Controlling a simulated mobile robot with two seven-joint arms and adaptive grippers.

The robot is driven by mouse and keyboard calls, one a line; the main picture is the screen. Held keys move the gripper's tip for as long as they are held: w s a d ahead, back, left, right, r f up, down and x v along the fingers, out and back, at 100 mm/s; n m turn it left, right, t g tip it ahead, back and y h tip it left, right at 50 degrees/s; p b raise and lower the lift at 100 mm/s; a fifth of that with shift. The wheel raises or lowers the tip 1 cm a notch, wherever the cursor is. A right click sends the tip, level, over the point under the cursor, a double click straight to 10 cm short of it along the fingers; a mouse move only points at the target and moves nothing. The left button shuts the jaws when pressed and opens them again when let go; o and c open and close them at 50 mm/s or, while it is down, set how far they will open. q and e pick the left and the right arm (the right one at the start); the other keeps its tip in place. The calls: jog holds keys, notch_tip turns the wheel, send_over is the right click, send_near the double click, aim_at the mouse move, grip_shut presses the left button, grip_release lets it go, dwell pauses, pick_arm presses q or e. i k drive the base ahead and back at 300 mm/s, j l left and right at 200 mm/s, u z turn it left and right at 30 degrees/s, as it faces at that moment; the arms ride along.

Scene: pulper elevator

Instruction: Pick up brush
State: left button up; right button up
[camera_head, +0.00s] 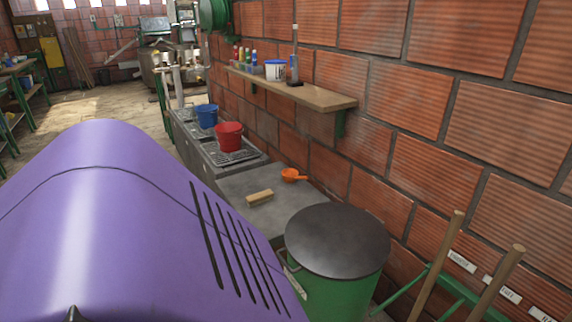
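A small brush (260,197) with a pale wooden back lies on the grey counter (238,183), near its front edge. Nothing is holding it. An orange scoop (292,175) lies behind it and to its right, close to the brick wall. Neither of my grippers shows in the head view, so I cannot see whether they are open or shut.
A large purple rounded surface hides the lower left. A dark-lidded green drum (338,241) stands right of the counter. Red (229,137) and blue (206,116) buckets stand farther back. A wooden shelf (325,97) overhangs. Wooden handles (436,262) lean at right.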

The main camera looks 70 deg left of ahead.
aim_at(261, 198)
jog(key=u, duration=2.45)
